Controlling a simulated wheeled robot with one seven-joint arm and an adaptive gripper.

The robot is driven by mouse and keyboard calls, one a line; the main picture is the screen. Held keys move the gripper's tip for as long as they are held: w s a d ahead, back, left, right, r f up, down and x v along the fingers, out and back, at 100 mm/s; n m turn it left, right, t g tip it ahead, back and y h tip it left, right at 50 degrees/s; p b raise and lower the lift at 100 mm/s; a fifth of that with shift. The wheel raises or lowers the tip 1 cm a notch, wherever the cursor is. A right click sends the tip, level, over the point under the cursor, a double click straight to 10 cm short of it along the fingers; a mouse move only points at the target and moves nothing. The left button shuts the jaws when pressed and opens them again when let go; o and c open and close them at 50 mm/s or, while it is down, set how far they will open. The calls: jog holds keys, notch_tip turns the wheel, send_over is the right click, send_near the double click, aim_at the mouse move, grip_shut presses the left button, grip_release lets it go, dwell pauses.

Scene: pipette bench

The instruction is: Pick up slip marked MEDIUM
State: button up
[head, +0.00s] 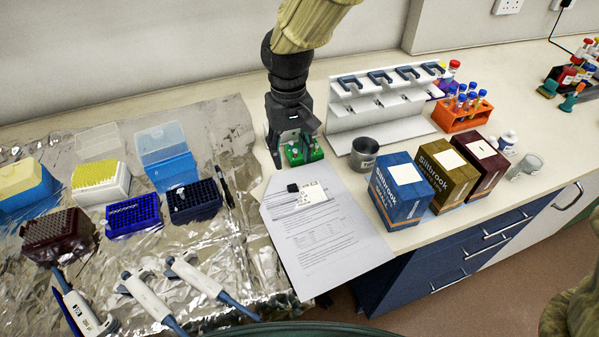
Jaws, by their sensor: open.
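My gripper (294,158) points down over the bench, open, at the back edge of the printed sheet. Green parts show at its fingertips; I cannot tell whether they belong to it or to something behind. White slips lie on top of the blue box (386,205), the olive box (434,185) and the dark red box (472,178), all right of my gripper: one slip (404,173) on blue, one (450,160) on olive, one (481,148) on dark red. A small printed card (313,193) lies on the sheet. No word MEDIUM is readable on any of them.
The printed sheet (325,240) lies below my gripper. A metal cup (364,155) and a white pipette stand (385,118) are to its right, with an orange tube rack (463,117) beyond. Foil (215,245) with tip racks and several pipettes fills the left. A beaker (530,164) stands far right.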

aim_at(292, 185)
jog(key=s+f, duration=0.2)
jog(key=shift+s+a+f+p, duration=0.15)
jog(key=shift+s+f+p, duration=0.1)
jog(key=shift+f+p, duration=0.15)
jog(key=w+f, duration=0.2)
jog(key=shift+f, duration=0.35)
jog(key=shift+s+f+p, duration=0.35)
jog(key=shift+f+p, duration=0.15)
jog(key=shift+f, duration=0.25)
jog(key=f, duration=0.3)
jog(key=shift+w+d, duration=0.2)
jog(key=shift+w, duration=0.2)
jog(key=shift+s, duration=0.25)
jog(key=shift+c, duration=0.2)
